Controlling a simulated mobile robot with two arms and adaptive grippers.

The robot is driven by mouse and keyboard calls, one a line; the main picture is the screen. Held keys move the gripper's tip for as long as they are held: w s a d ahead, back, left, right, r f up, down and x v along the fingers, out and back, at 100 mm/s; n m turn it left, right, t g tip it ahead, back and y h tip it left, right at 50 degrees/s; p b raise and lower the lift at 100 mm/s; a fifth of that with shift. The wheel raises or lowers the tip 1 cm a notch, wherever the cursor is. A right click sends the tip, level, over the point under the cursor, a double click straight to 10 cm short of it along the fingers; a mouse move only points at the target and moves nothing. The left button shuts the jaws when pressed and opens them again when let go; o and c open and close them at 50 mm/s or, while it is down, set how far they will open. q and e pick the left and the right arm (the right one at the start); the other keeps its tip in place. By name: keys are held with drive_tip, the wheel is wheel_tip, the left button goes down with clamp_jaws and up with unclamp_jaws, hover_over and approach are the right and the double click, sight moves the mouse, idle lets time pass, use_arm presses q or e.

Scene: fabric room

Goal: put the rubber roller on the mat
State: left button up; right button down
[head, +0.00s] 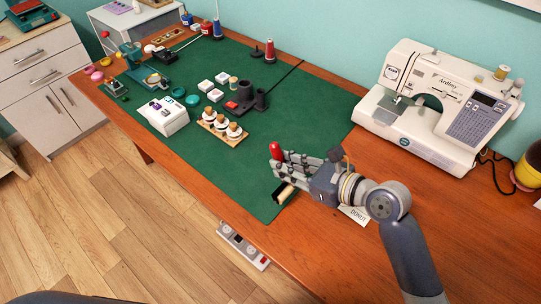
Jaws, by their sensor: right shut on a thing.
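The rubber roller (285,193) shows a cream cylinder in a dark frame below my right gripper and a red handle end above it. My right gripper (277,163) is shut on the roller, and its fingers hide the middle of it. The green mat (305,120) covers much of the wooden table. The roller's cylinder is over the mat's near right part, close to its edge; I cannot tell whether it touches the mat. My left gripper is not in view.
A white sewing machine (437,105) stands to the right. A wooden tray with several jars (221,125), a dark holder (245,98) and a white box (163,115) stand on the mat. A red spool (270,52) stands at the back. The mat's near middle is clear.

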drive_tip(key=shift+w, duration=0.3)
drive_tip(key=shift+w+d+f+b, duration=0.1)
drive_tip(key=shift+w+f+b, duration=0.5)
drive_tip(key=shift+w, duration=1.95)
drive_tip(key=shift+w+d+f+b, duration=0.1)
drive_tip(key=shift+w+f, duration=0.95)
drive_tip(key=shift+w, duration=1.5)
drive_tip(key=shift+w+d+f+b, duration=0.1)
drive_tip(key=shift+w+f+b, duration=0.45)
drive_tip(key=shift+w, duration=2)
drive_tip(key=shift+f, duration=0.2)
drive_tip(key=shift+f, duration=0.2)
drive_tip(key=shift+s+f+p, duration=0.15)
drive_tip(key=shift+f+p, duration=0.15)
drive_tip(key=shift+f, duration=0.25)
drive_tip(key=c, duration=1.7)
unclamp_jaws()
drive_tip(key=shift+o, duration=1.2)
